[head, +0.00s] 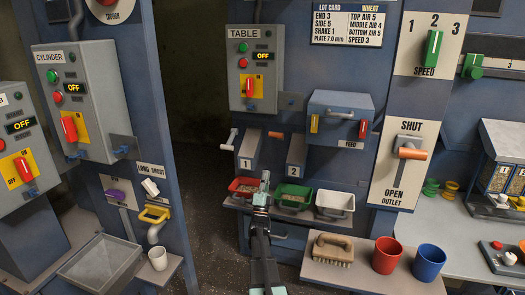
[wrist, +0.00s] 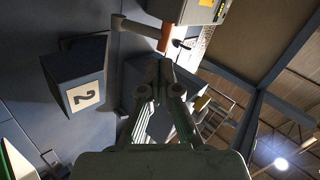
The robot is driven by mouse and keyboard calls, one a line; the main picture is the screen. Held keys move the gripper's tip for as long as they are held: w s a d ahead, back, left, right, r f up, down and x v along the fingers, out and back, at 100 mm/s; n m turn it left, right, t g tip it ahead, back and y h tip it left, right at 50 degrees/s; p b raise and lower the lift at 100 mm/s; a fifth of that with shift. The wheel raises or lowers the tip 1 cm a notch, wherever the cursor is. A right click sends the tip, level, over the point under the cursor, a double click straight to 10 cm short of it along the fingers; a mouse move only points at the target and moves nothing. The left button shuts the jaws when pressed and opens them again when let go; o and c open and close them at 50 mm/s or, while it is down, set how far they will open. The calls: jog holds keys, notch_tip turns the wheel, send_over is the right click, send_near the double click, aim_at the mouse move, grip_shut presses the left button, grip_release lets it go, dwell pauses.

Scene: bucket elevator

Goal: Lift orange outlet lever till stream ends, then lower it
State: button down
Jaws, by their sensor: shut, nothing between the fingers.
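An orange-handled lever (head: 412,153) is on the white outlet panel (head: 388,185), just below the word SHUT and well above OPEN. Another lever with a brownish-orange grip (head: 276,135) is by the grey spout box marked 2 (head: 296,153). In the wrist view, an orange-ended lever (wrist: 167,36) is just beyond my fingertips, above the box marked 2 (wrist: 75,80). My gripper (head: 264,184) is shut and empty, in front of the trays below the spouts. It also shows shut in the wrist view (wrist: 159,75). I see no falling stream.
Red (head: 245,186), green (head: 291,194) and white (head: 333,203) trays sit on a ledge. A brush (head: 334,249), red cup (head: 386,256) and blue cup (head: 429,263) stand on a nearer shelf. The feed box (head: 340,115) juts out at upper right.

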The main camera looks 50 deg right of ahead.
jog(key=s+m+g+h, duration=0.1)
jog(key=m+g, duration=0.1)
jog(key=m, duration=0.2)
jog(key=p, duration=0.3)
send_near(278, 136)
jog(key=w+x, duration=0.1)
jog(key=x, duration=0.5)
jog(key=shift+w+d+m, duration=0.25)
jog(key=shift+w+m, duration=0.05)
jog(key=shift+w, duration=0.05)
jog(key=shift+f, duration=0.15)
